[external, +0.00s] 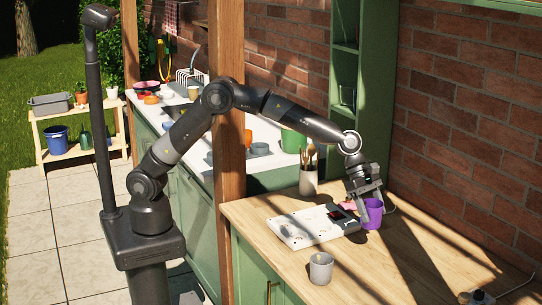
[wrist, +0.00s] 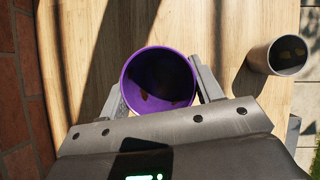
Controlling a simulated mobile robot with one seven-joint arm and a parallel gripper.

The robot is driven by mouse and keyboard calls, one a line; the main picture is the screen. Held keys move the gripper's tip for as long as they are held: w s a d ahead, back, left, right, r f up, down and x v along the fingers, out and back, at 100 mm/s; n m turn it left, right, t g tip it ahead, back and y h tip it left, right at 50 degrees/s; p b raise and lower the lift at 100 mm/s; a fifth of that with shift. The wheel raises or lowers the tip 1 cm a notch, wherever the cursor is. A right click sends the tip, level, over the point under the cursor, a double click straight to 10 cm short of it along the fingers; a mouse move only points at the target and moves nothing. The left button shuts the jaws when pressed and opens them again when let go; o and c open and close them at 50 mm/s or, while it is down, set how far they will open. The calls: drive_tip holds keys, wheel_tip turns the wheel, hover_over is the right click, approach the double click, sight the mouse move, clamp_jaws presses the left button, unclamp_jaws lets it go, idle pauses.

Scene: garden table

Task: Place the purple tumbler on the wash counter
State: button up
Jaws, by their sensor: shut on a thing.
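The purple tumbler (external: 373,213) stands upright at the wooden counter (external: 420,262), beside the white hob plate. My gripper (external: 366,207) reaches down over it from above. In the wrist view the tumbler (wrist: 158,80) sits between the two fingers of my gripper (wrist: 160,92), and its open rim faces the camera. The gripper is shut on it. I cannot tell whether the tumbler's base touches the wood. The wash counter (external: 262,134) is the white-topped green counter beyond the wooden post, with bowls and a tap on it.
A grey cup (external: 321,268) stands near the wooden counter's front edge and also shows in the wrist view (wrist: 280,55). The white hob plate (external: 305,226) and a utensil holder (external: 308,181) stand nearby. A wooden post (external: 230,150) rises between the counters. A green pot (external: 292,141) stands on the wash counter.

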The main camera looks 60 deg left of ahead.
drive_tip(key=shift+s+a+m+g, duration=0.25)
drive_tip(key=shift+s+m+g, duration=0.1)
drive_tip(key=shift+m, duration=0.25)
drive_tip(key=s+a+r+m+g+y, duration=0.2)
drive_tip(key=s+a+r+m+y, duration=0.2)
drive_tip(key=m, duration=0.9)
drive_tip(key=s+a+r+m+g+y, duration=0.3)
drive_tip(key=s+a+m+y, duration=0.3)
drive_tip(key=a+m, duration=0.5)
drive_tip(key=shift+s+a+r+m+y, duration=0.25)
drive_tip(key=shift+s+r+m, duration=0.6)
drive_tip(key=shift+s+m, duration=0.55)
drive_tip(key=shift+w+d+g, duration=0.1)
drive_tip(key=shift+w+g, duration=0.05)
drive_tip(key=shift+g, duration=0.1)
